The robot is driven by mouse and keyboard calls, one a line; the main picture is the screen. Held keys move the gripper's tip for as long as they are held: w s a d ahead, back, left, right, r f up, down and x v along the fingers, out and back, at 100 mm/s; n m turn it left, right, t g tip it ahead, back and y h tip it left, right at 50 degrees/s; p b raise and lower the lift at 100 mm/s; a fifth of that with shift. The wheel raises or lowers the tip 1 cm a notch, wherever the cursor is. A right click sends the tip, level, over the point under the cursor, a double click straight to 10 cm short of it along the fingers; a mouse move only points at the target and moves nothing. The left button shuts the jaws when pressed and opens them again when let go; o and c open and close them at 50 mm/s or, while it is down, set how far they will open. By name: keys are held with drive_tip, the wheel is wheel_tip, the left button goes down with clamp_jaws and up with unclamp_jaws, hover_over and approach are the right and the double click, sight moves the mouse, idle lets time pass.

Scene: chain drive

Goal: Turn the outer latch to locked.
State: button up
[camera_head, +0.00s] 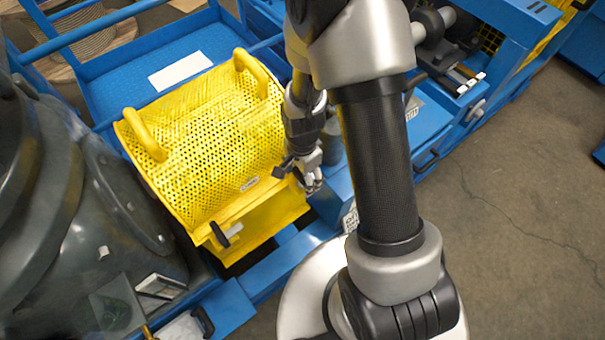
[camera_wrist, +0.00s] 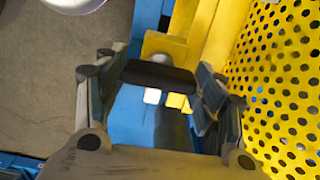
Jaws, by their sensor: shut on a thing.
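The yellow perforated guard (camera_head: 215,145) sits on the blue frame, with two yellow tube handles on top. My gripper (camera_head: 305,172) is at the guard's right end, low on its front side. In the wrist view my gripper (camera_wrist: 163,80) has its fingers on both ends of a black latch handle (camera_wrist: 158,75), shut on it. The handle lies crosswise between the fingers in front of a yellow tab. A white mark (camera_wrist: 152,96) and a yellow mark (camera_wrist: 178,102) show just below it. A second latch (camera_head: 226,234), black and silver, is at the guard's near left corner, apart from my gripper.
A large grey-green machine housing (camera_head: 60,190) stands at the left. A blue tray with a white sheet (camera_head: 180,72) lies behind the guard. Blue frame rails and machinery extend to the upper right. Bare concrete floor (camera_head: 520,200) is open at the right.

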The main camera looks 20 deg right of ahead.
drive_tip(key=shift+n, duration=0.3)
drive_tip(key=n, duration=0.9)
drive_tip(key=shift+p, duration=0.35)
drive_tip(key=n, duration=0.4)
drive_tip(key=shift+n, duration=2.1)
drive_tip(key=o, duration=1.1)
drive_tip(key=shift+c, duration=0.2)
drive_tip(key=shift+r, duration=0.1)
